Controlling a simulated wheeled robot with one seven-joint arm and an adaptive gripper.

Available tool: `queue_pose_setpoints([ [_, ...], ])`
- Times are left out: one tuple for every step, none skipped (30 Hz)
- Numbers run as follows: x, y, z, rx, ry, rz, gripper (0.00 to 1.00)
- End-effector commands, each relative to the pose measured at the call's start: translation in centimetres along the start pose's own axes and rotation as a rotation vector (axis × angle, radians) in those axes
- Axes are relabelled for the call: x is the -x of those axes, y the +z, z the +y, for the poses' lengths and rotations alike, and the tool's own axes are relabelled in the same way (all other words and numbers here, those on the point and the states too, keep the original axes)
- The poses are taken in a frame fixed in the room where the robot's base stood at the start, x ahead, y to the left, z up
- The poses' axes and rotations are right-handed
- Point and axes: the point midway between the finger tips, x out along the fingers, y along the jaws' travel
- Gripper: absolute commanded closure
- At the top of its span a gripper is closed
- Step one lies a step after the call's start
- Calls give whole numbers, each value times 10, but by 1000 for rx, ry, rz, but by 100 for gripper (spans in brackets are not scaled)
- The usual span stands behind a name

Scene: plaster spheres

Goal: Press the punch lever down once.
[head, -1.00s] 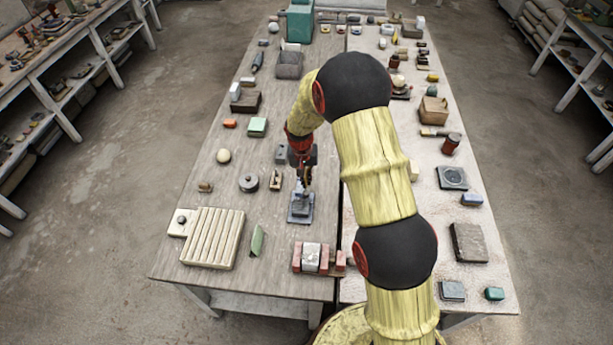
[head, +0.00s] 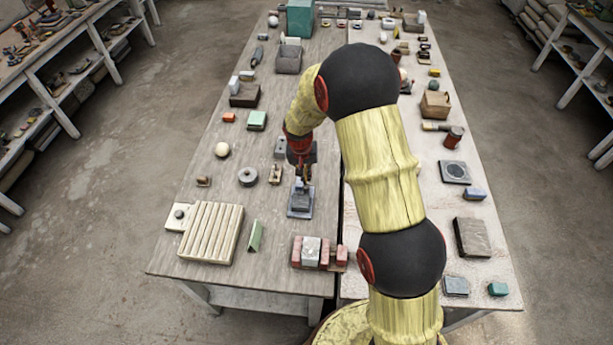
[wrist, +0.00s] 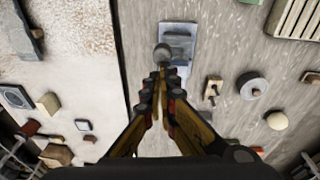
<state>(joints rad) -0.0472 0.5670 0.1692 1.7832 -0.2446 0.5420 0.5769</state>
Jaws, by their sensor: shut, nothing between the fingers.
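The punch (head: 300,204) is a small blue-grey device on a flat plate, standing on the left table near its inner edge. In the wrist view the punch plate (wrist: 178,32) is at top centre, with a round grey knob (wrist: 163,52) on its lever at the near side. My gripper (head: 304,178) is above the rear of the punch in the head view. In the wrist view my gripper (wrist: 161,72) is shut and empty, its fingertips just below the knob in the picture. I cannot tell whether they touch it.
A ribbed cream board (head: 211,232), a green wedge (head: 255,237) and a red-and-white block set (head: 311,252) lie around the punch. A grey disc (head: 248,177) and a small latch-like piece (head: 275,175) are to its left. A dark gap separates the two tables.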

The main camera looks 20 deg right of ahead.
Motion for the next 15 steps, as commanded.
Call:
queue_pose_setpoints([
  [-2, 1, 0, 1, 0, 4, 100],
  [-2, 1, 0, 1, 0, 7, 100],
  [-2, 1, 0, 1, 0, 11, 100],
  [-2, 2, 0, 0, 0, 13, 100],
  [-3, 2, -1, -1, 0, 16, 100],
  [-4, 3, -1, -2, 0, 21, 100],
  [-4, 3, -1, -2, 1, 24, 100],
  [-5, 4, -1, -1, 2, 28, 100],
  [-6, 5, -1, -1, 2, 34, 100],
  [-7, 6, -1, -2, 3, 39, 100],
  [-8, 7, -1, -3, 3, 45, 100],
  [-9, 8, -1, -2, 4, 53, 100],
  [-10, 8, -2, -3, 4, 61, 100],
  [-10, 9, -2, -4, 4, 68, 100],
  [-12, 11, -2, -4, 5, 77, 100],
])
